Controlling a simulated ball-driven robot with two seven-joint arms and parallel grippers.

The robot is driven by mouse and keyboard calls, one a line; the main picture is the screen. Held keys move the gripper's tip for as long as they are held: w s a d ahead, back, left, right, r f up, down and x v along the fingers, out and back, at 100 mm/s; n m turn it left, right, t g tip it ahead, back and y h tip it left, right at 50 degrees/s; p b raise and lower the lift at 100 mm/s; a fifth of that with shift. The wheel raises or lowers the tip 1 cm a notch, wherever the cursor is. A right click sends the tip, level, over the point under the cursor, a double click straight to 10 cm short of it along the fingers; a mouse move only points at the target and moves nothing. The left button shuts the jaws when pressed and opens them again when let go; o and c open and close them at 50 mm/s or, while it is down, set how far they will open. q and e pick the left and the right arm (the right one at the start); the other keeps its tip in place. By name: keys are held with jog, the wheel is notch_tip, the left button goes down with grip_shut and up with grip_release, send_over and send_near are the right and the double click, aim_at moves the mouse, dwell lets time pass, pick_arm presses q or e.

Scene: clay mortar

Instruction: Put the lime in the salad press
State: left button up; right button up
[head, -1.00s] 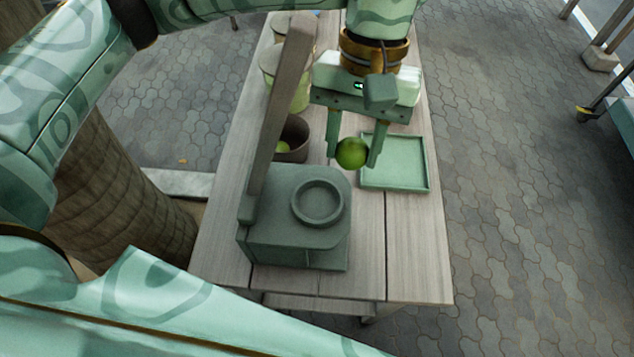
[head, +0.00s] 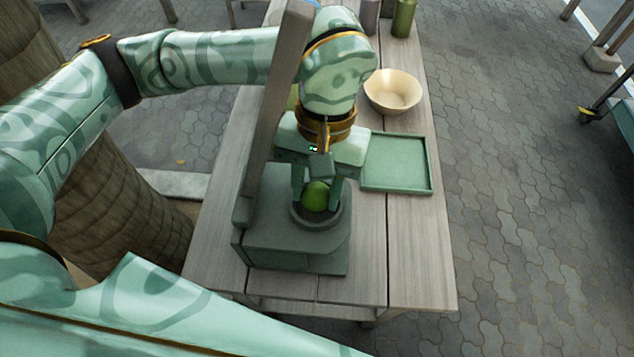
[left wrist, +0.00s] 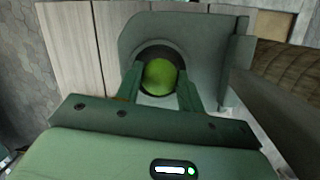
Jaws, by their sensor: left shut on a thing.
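The lime (head: 316,195) is round and green. My left gripper (head: 317,198) is shut on it, with one finger on each side. The salad press (head: 290,245) is a grey-green block with a round cup and a tall upright lever on its left. The lime is at the mouth of the cup, within its ring as seen from above. The left wrist view shows the lime (left wrist: 160,77) between the fingers, in front of the dark round opening of the press (left wrist: 205,42). I cannot tell whether it touches the cup's bottom. My right gripper is not in view.
A green square tray (head: 428,165) lies right of the press, with a cream bowl (head: 393,91) behind it. Dark green and grey containers (head: 403,18) stand at the far end. The press's tall lever (head: 268,110) rises close beside my left arm. The table's right front is clear.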

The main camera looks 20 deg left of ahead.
pick_arm(q)
jog(key=o, duration=0.8)
jog(key=shift+f, duration=0.15)
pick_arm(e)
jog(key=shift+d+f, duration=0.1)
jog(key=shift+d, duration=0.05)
pick_arm(q)
jog(key=shift+w+r, duration=0.1)
jog(key=shift+r, duration=0.3)
jog(key=p+v, duration=0.2)
jog(key=v, duration=0.9)
jog(key=shift+r, duration=0.25)
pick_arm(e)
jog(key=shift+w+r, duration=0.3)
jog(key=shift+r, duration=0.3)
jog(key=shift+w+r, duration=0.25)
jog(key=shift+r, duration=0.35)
pick_arm(q)
jog(key=shift+p, duration=0.3)
